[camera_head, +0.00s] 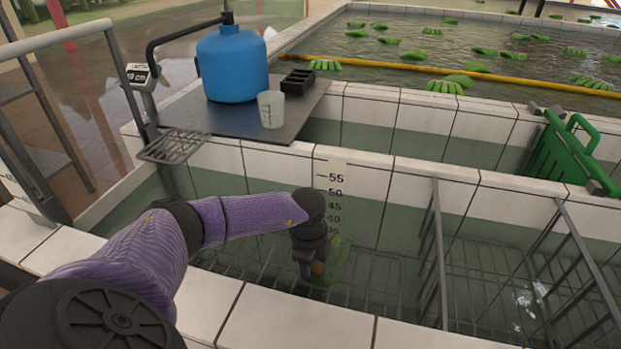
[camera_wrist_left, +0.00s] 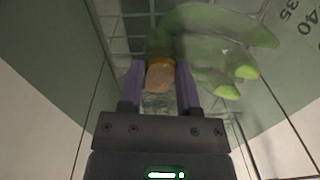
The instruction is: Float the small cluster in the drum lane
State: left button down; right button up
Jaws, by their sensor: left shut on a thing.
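My left gripper (camera_head: 312,266) points down inside the front tank. It is shut on the brown cut crown (camera_wrist_left: 160,76) of a small green cluster (camera_wrist_left: 215,45), which lies between its two fingers in the left wrist view. The cluster also shows as a blurred green shape (camera_head: 338,262) beside the fingers in the head view. It is low in the tank over a wire grid, in front of the depth scale (camera_head: 332,190). I cannot tell how much of it is under water. The blue drum (camera_head: 232,64) stands on the dark shelf behind. My right gripper is out of view.
Metal rack dividers (camera_head: 434,255) split the front tank to the right of my arm. A green gate (camera_head: 563,150) stands at the right. A clear measuring cup (camera_head: 271,109) is by the drum. A yellow boom (camera_head: 440,71) crosses the rear pool, where several green clusters float.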

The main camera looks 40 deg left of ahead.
pick_arm(q)
jog(key=shift+f, duration=0.1)
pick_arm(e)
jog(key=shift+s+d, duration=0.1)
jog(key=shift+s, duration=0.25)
pick_arm(q)
jog(key=shift+f, duration=0.25)
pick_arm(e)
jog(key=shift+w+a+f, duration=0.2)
pick_arm(q)
jog(key=shift+f, duration=0.25)
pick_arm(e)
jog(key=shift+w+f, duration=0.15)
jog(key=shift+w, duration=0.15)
pick_arm(q)
jog(key=shift+a+f+b, duration=0.1)
jog(key=shift+f+b, duration=0.55)
jog(key=shift+f, duration=0.05)
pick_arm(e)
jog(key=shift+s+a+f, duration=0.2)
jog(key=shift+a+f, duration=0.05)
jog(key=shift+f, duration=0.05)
pick_arm(q)
jog(key=shift+c, duration=1.2)
grip_release()
jog(key=shift+f, duration=0.1)
